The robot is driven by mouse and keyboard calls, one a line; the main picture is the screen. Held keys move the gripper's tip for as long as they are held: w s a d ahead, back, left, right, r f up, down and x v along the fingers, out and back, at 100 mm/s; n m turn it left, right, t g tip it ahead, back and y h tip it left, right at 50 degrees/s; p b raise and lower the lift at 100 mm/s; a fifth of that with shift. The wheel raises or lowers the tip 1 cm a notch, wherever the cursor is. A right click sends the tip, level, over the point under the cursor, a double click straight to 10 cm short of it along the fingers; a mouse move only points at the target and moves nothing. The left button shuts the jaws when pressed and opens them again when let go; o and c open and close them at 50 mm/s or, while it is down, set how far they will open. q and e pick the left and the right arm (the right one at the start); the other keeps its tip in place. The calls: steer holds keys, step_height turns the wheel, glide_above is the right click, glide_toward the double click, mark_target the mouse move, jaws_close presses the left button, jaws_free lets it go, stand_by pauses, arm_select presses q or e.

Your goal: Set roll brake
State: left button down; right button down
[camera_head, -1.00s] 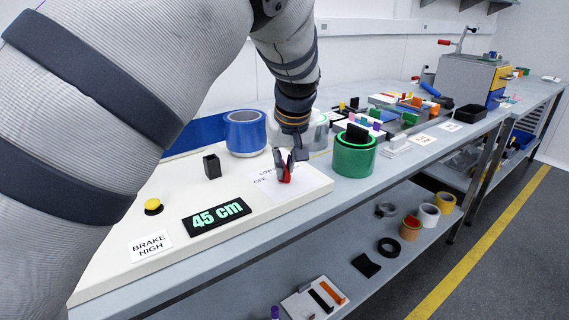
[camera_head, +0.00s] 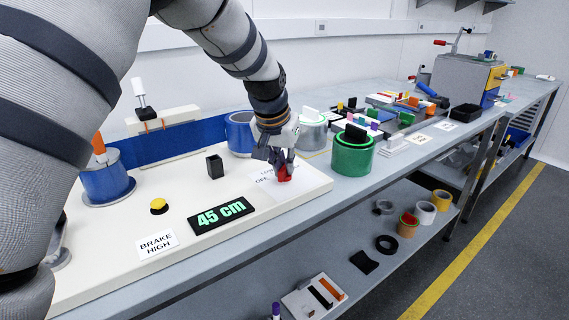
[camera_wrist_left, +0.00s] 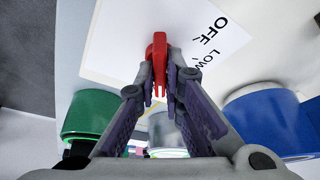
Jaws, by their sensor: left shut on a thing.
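A red brake knob (camera_head: 286,174) sits on a white dial label (camera_head: 261,176) at the right end of the cream panel (camera_head: 215,238). In the left wrist view the red knob (camera_wrist_left: 158,58) shows as a narrow upright tab, with OFF and LOW printed to its right. My left gripper (camera_head: 279,160) reaches down to the knob and is shut on it. Its fingers (camera_wrist_left: 159,72) lie on both sides of the knob. A white sign (camera_head: 157,244) on the panel reads BRAKE HIGH. My right gripper is not in view.
A black display (camera_head: 221,215) reads 45 cm. A green roll (camera_head: 352,155) stands close right of the gripper. A lower shelf holds several rolls.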

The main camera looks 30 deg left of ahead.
arm_select(q)
steer(key=shift+f+m, duration=0.1)
steer(key=shift+m, duration=0.3)
steer(key=c, duration=1.7)
jaws_free()
steer(key=v, duration=1.2)
steer(key=shift+a, duration=0.1)
